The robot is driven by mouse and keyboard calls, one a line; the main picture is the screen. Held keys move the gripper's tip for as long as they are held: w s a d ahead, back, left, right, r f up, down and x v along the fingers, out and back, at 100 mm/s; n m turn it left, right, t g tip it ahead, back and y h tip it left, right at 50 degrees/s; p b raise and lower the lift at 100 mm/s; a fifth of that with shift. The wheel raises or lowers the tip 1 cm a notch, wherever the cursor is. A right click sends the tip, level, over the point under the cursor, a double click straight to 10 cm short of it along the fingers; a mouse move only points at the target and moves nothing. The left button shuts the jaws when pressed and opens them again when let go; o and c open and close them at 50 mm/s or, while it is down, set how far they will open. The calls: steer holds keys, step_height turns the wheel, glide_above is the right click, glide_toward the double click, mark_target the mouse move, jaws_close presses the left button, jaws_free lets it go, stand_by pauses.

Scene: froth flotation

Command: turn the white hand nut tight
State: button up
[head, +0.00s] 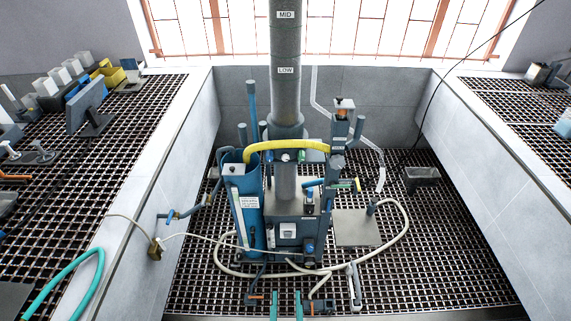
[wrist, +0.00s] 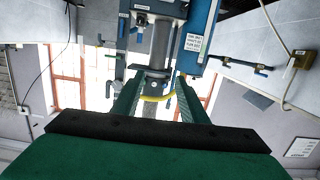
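I cannot single out the white hand nut in either view. The flotation machine (head: 286,205) stands on the grating in the middle of the head view, with a grey column and a blue cylinder (head: 248,220) at its left. My gripper (head: 286,305) shows as two teal fingers at the bottom edge, apart with nothing visible between them. In the wrist view my gripper (wrist: 157,104) is open. Its green fingers reach toward the machine's grey column (wrist: 160,45), and the yellow hose (wrist: 157,98) shows beyond, in the gap. I see no contact.
A yellow hose (head: 290,144) arches over the machine. A pale hose (head: 405,230) loops around its base and right side. A grey plate (head: 357,228) lies at the right. Right-hand grating is mostly clear.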

steer(key=w+r+t, duration=0.1)
steer(key=w+r, duration=0.1)
steer(key=w, duration=0.7)
steer(key=w+r, duration=0.3)
steer(key=w, duration=0.5)
glide_toward(286, 159)
steer(key=shift+t, duration=0.3)
steer(key=w, duration=0.8)
steer(key=shift+a+f, duration=0.1)
steer(key=shift+f, duration=0.05)
jaws_close()
